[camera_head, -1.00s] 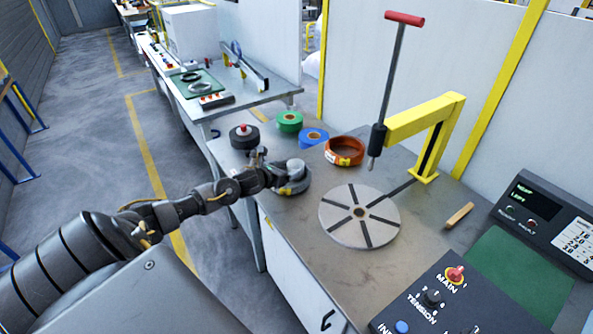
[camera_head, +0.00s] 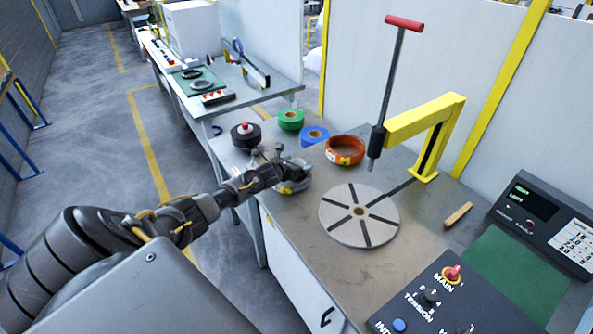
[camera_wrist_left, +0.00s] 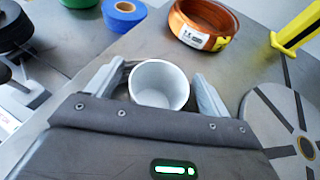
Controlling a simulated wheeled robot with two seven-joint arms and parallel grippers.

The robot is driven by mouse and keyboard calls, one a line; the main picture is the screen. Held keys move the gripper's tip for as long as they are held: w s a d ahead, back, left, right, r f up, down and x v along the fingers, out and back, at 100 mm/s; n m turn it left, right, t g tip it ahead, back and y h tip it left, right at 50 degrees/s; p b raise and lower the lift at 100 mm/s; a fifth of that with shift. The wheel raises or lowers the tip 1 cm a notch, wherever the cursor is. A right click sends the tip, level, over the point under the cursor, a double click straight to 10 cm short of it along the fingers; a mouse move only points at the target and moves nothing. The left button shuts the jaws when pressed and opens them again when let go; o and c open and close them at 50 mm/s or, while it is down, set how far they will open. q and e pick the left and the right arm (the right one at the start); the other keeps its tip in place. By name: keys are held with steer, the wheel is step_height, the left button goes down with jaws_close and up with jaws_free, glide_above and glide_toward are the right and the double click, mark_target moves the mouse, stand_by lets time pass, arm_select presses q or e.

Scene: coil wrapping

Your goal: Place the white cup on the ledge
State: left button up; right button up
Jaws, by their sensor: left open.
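The white cup (camera_wrist_left: 160,85) stands with its open mouth up between the two fingers of my left gripper (camera_wrist_left: 153,95) in the left wrist view. The fingers are apart on either side of it, and a small gap seems to show beside the cup. In the head view my left gripper (camera_head: 293,178) is low over the near-left part of the bench and mostly hides the cup. A dark ring-shaped thing around the cup's base is partly hidden. I cannot tell which surface is the ledge. My right gripper is not in view.
A black roll (camera_head: 245,136), green roll (camera_head: 290,119), blue roll (camera_head: 314,136) and orange coil (camera_head: 345,151) lie behind the gripper. A slotted round plate (camera_head: 359,216) lies to the right, under a yellow arm (camera_head: 427,125). A control box (camera_head: 430,300) stands at the front right.

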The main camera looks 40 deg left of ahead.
arm_select(q)
steer(key=c, duration=1.1)
steer(key=shift+r, duration=0.1)
steer(key=shift+r+b, duration=0.4)
steer(key=shift+r, duration=0.05)
step_height(320, 180, up, 2)
steer(key=shift+b, duration=0.65)
steer(key=shift+s+d+r+b, duration=0.7)
steer(key=shift+s+r, duration=0.95)
steer(key=shift+s, duration=0.6)
steer(key=shift+s+d+r+b, duration=0.55)
steer(key=shift+s+d+r, duration=0.2)
steer(key=shift+s+r, duration=1.2)
steer(key=shift+s+d+r+b, duration=0.7)
steer(key=shift+s+r, duration=0.7)
steer(key=shift+s, duration=1.1)
